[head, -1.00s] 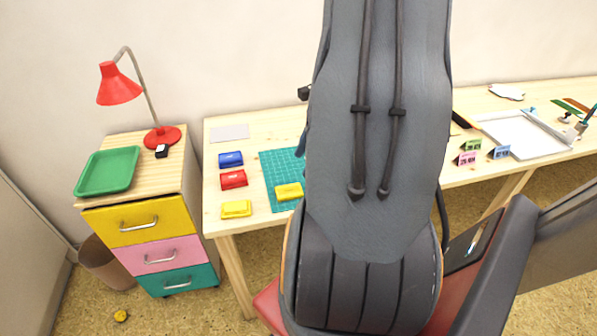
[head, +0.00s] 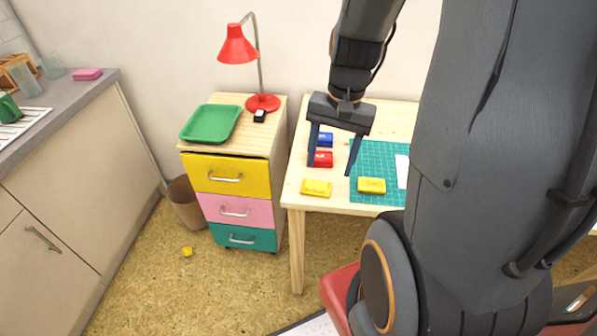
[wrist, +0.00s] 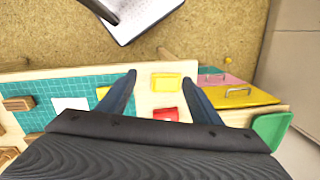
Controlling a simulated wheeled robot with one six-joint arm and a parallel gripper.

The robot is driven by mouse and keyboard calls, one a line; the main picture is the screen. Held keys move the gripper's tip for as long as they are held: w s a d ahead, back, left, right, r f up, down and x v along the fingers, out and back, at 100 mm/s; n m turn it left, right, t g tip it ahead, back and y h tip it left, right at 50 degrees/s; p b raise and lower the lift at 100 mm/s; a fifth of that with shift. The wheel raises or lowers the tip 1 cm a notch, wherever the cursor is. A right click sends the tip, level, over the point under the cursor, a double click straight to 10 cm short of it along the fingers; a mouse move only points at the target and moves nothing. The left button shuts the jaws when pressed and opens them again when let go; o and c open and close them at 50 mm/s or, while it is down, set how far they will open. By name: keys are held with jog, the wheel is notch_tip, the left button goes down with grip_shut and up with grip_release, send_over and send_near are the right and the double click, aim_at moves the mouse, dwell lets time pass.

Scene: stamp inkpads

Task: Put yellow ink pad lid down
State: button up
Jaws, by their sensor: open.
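A yellow ink pad piece (head: 316,188) lies on bare wood near the table's front left corner. It shows between my fingers in the wrist view (wrist: 166,82). A second yellow piece (head: 371,186) lies on the green cutting mat to its right. In the wrist view it is mostly hidden behind my left finger (wrist: 102,92). The mat piece looks like the lid, but I cannot tell surely. My gripper (head: 331,169) is open and empty, pointing down above the table. Its fingertips (wrist: 160,75) are apart from both pieces.
A red ink pad (head: 321,159) and a blue ink pad (head: 326,140) stand behind, partly covered by my gripper. The green mat (head: 362,160) bears a white card (head: 402,171). Left is a drawer cabinet (head: 226,174) with a green tray (head: 210,123) and red lamp (head: 237,46).

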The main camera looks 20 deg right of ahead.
jog(key=s+a+r+n+h, duration=0.1)
jog(key=s+a+n, duration=0.1)
jog(key=a+n, duration=0.6)
jog(key=shift+a+n+t, duration=0.3)
jog(key=shift+a+t, duration=0.1)
jog(key=shift+a, duration=0.15)
